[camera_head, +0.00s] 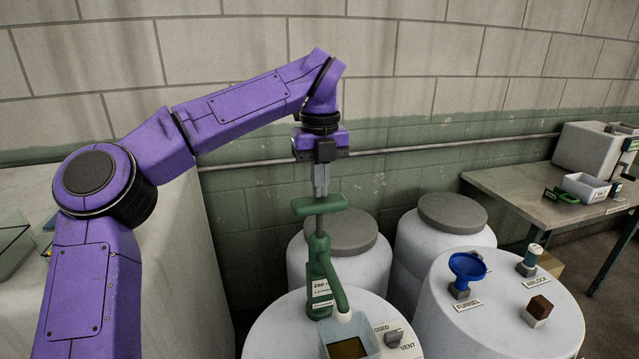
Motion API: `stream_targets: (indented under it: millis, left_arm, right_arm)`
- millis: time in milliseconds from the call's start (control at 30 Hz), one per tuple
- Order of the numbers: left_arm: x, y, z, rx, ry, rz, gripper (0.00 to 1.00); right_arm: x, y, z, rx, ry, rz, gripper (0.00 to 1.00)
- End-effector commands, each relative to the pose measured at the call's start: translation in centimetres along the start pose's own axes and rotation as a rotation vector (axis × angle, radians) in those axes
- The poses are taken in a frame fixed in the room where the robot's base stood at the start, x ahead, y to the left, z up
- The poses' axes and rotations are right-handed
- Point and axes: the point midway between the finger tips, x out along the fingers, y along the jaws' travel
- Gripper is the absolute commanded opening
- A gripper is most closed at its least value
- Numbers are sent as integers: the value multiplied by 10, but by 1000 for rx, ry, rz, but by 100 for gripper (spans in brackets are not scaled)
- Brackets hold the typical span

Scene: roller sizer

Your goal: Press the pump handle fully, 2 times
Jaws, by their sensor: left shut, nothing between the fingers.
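The green pump (318,268) stands upright on the front white drum, with its spout bending down to the right over a small tray. Its green T-shaped pump handle (305,208) sits on top of a dark rod, with a length of rod showing between handle and body. My left gripper (321,190) is shut and empty, pointing straight down with its fingertips right above the handle's middle. I cannot tell whether the fingertips touch the handle. My right gripper is out of view.
A pale tray (350,340) with dark yellowish content sits under the spout, beside a vent knob (392,338). A right-hand drum (500,325) carries a blue funnel (467,268), an airlock (531,260) and a brown block (538,308). Grey-lidded drums stand behind, near the wall.

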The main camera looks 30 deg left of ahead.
Motion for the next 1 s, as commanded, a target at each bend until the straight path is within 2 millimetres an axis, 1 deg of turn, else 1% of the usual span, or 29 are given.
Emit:
stream_targets:
  millis: [33,100,200,300,400,533,1000]
  left_arm:
    - [-12,-1,0,-3,-7,-4,0]
    - [-31,-1,0,-4,-6,-3,0]
    - [-54,-1,0,-3,-6,-4,0]
    - [-72,-1,0,-2,-6,-4,0]
    - [-82,0,0,-2,-4,-5,0]
    - [-87,0,0,-1,-4,-5,0]
    - [-86,0,0,0,-4,-6,0]
  right_arm:
    - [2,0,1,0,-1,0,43]
    - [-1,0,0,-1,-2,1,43]
    - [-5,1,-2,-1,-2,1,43]
    - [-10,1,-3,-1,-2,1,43]
    - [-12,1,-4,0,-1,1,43]
    - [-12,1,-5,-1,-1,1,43]
    - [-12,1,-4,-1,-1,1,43]
